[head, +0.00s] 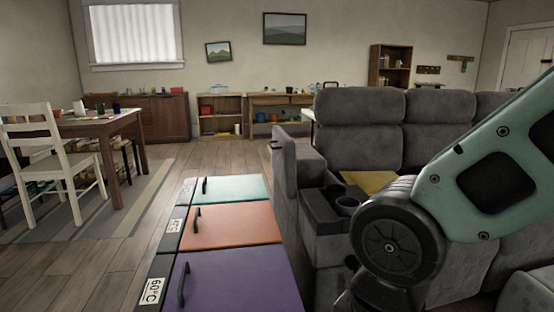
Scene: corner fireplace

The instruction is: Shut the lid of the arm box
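A grey padded panel (285,167), which looks like the arm box lid, stands upright at the near left side of the grey sofa. Beside it, the sofa's arm (316,256) has a dark tray with round cup holders (346,205) on top. I cannot see into the box from here. My gripper is out of view. Only my teal and dark grey arm links show at the right, in front of the sofa, hiding part of its seat.
A row of chests with teal (232,189), orange (230,226) and purple (235,281) lids stands close along the sofa's left side. A yellow item (369,181) lies on the sofa seat. A white chair (45,165) and table (99,127) stand at left. Wooden floor (120,245) between is clear.

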